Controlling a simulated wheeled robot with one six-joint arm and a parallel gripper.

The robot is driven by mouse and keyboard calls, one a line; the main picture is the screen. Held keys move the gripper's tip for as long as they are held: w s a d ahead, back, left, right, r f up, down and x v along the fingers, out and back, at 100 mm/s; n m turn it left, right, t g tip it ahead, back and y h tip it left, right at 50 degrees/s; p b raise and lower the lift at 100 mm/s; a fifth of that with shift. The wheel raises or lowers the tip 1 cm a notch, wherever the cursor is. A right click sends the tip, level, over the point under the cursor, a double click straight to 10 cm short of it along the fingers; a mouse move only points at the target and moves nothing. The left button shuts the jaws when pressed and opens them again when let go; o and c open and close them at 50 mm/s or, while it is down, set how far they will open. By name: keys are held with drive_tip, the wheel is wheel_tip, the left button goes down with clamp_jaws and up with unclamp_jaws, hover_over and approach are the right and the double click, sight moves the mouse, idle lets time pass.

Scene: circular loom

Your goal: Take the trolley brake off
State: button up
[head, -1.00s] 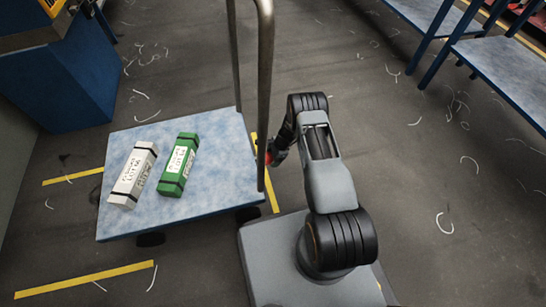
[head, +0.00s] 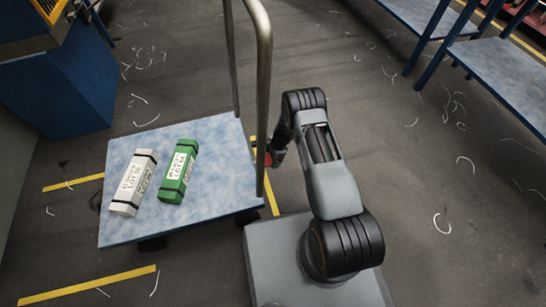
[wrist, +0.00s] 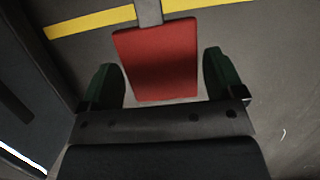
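The trolley (head: 222,185) has a pale blue deck and a tall metal handle (head: 264,95) at its right end. A red pedal (wrist: 158,60) on a grey stem shows in the wrist view; I take it to be the brake. In the head view a bit of red (head: 264,160) shows beside the handle's foot, partly hidden by my arm. My gripper (wrist: 163,82) is open, with one dark green finger on each side of the pedal and a gap on both sides. Whether the gripper touches the pedal's near edge is unclear.
A white package (head: 133,182) and a green package (head: 177,172) labelled as lots lie on the deck. Yellow floor lines (head: 88,286) run around the trolley. A blue machine (head: 55,85) stands at left, blue tables (head: 500,75) at right. The floor right of my arm is open.

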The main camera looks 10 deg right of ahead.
drive_tip(key=shift+o, duration=0.9)
drive_tip(key=p+v, duration=0.5)
drive_tip(key=v, duration=0.8)
drive_tip(key=shift+r, duration=0.35)
drive_tip(key=shift+d, duration=0.1)
drive_tip(key=shift+w, duration=0.1)
